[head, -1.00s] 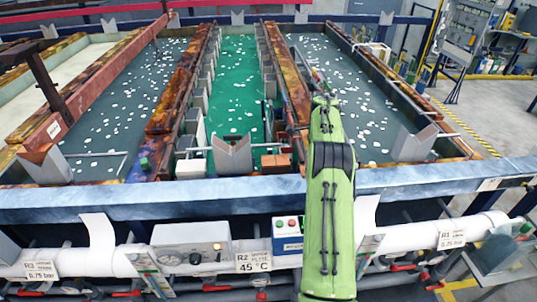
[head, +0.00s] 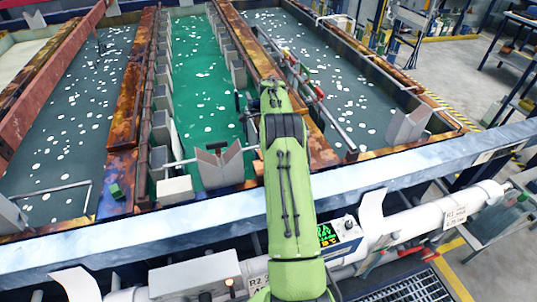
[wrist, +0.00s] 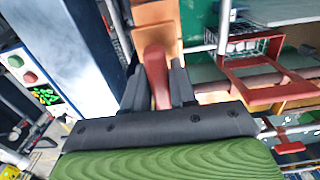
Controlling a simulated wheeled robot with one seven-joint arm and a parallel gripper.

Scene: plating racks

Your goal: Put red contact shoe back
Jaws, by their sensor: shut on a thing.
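The red contact shoe (wrist: 155,75) appears in the wrist view as a rounded red piece between the two dark fingers of my gripper (wrist: 157,88). My gripper is shut on it. The shoe's far end lies in front of an orange-brown block (wrist: 155,18); I cannot tell whether they touch. In the head view my green arm reaches over the front rim toward the divider right of the green tank, and it hides the gripper and the shoe.
The green tank (head: 205,85) has grey plates along its sides and a V-shaped grey holder (head: 218,165) at its front. A rusty divider (head: 255,42) and a long metal rod (head: 325,105) lie near my arm. A red frame (wrist: 262,88) is at right in the wrist view.

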